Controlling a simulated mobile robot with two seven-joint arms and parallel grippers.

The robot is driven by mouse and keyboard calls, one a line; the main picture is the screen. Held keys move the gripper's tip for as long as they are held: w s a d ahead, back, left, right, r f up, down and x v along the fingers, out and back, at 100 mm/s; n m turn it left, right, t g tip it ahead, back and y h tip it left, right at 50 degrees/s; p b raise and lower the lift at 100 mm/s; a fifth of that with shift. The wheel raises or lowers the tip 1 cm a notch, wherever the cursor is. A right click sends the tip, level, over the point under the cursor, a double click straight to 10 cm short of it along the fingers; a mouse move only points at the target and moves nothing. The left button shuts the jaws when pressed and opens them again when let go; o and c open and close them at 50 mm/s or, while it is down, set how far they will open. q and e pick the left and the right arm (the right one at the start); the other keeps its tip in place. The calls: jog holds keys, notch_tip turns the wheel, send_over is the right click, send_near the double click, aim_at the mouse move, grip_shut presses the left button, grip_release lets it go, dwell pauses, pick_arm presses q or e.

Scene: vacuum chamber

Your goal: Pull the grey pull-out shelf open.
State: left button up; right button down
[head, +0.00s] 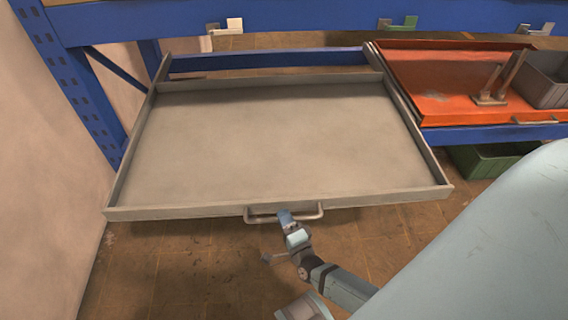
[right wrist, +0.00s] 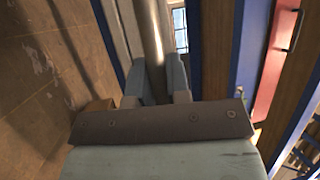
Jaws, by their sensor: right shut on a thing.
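The grey pull-out shelf (head: 270,140) is a wide, shallow, empty tray. In the head view it stands well out in front of the blue rack. Its bar handle (head: 308,213) is on the middle of the front edge. My right gripper (head: 285,217) is shut on this handle. In the right wrist view the handle bar (right wrist: 152,40) runs between the two fingers of my right gripper (right wrist: 158,85). The gripper hides part of the handle. My left gripper is not in view.
An orange shelf (head: 440,75) to the right holds a metal bracket (head: 497,85) and a grey bin (head: 545,80). A green crate (head: 490,158) sits below it. A blue rack post (head: 75,80) and a pale wall (head: 45,180) are at the left. The floor in front is clear.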

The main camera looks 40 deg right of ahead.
jog(key=c, duration=1.1)
grip_release()
jog(key=shift+r, duration=0.1)
